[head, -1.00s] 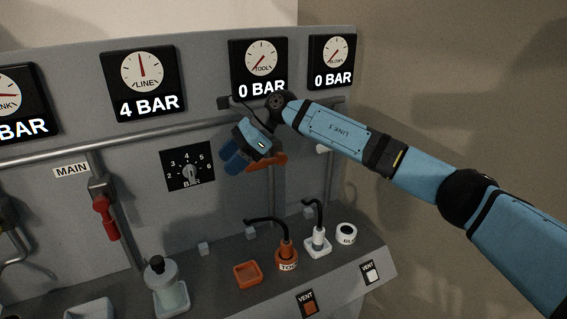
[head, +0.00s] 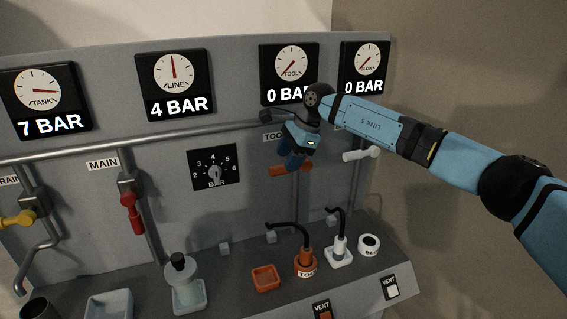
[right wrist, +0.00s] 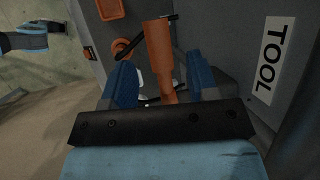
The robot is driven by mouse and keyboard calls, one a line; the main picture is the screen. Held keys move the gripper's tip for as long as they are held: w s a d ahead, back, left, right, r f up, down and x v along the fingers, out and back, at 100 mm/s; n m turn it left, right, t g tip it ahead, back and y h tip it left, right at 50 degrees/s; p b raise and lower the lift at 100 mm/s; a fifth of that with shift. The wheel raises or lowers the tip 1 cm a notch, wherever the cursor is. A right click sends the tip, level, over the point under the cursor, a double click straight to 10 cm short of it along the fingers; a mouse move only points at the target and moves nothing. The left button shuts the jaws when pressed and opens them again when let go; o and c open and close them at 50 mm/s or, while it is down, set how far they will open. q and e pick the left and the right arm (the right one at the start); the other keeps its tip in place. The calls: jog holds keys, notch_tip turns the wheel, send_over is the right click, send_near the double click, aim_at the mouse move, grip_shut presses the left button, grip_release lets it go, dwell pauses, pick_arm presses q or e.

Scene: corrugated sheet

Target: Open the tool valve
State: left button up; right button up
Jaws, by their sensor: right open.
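The tool valve's orange handle (head: 281,171) sticks out from a pipe below the TOOL gauge (head: 291,75), which reads 0 BAR. My right gripper (head: 293,160) is at this handle, its blue fingers pointing down and partly hiding it in the head view. In the right wrist view the orange handle (right wrist: 159,55) lies between the two open fingers (right wrist: 163,85), with a visible gap on the right side. The TOOL label (right wrist: 269,62) is to the right. My left gripper does not show in the head view.
The white blow valve handle (head: 361,154) is close to the right of my gripper. The red main valve handle (head: 131,212) and yellow drain handle (head: 18,220) are farther left. An orange plug (head: 305,262) and white plug (head: 339,252) with black hoses stand on the ledge below.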

jog(key=shift+x, duration=1.6)
grip_shut()
jog(key=shift+d, duration=0.1)
